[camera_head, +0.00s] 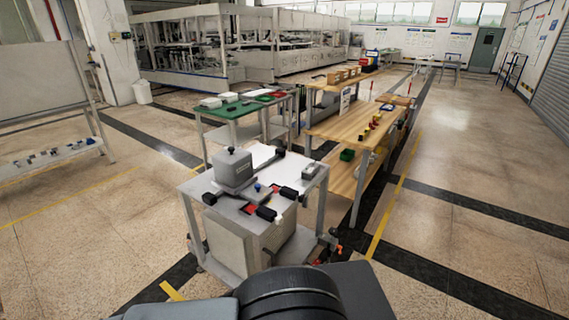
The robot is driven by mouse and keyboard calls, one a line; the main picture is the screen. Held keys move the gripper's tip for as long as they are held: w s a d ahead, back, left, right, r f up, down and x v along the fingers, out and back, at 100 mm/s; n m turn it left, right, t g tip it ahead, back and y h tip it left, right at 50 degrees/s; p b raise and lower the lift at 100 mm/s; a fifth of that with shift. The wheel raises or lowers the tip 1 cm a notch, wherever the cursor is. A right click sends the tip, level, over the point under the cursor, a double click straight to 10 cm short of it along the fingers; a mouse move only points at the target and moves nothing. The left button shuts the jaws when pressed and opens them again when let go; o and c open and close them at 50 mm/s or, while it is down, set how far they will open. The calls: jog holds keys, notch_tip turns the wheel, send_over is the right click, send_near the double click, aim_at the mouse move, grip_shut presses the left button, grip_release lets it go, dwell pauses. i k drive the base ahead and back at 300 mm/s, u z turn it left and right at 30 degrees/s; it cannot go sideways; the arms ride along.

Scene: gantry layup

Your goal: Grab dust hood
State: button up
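A grey box-shaped cover with a small knob on top, which looks like the dust hood (232,172), sits on the left part of a light grey metal workstation (216,206) in the middle of the view. Its front and top are in plain sight and nothing holds it. Part of my own dark arm fills the bottom edge, in front of and below the workstation. My gripper's fingers are not seen, so their place relative to the hood cannot be told.
Black clamp-like parts, red pads and a white sheet (256,154) lie around the hood. A green-topped table (231,112) stands behind, and a wooden bench (345,128) stands to the right. A whiteboard stand (40,88) is at left. Floor is clear at left and right.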

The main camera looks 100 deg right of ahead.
aim_at(233, 166)
jog(key=z, duration=0.85)
jog(key=i, duration=2.05)
jog(key=z, duration=2.9)
jog(key=i, duration=0.2)
jog(key=z, duration=0.25)
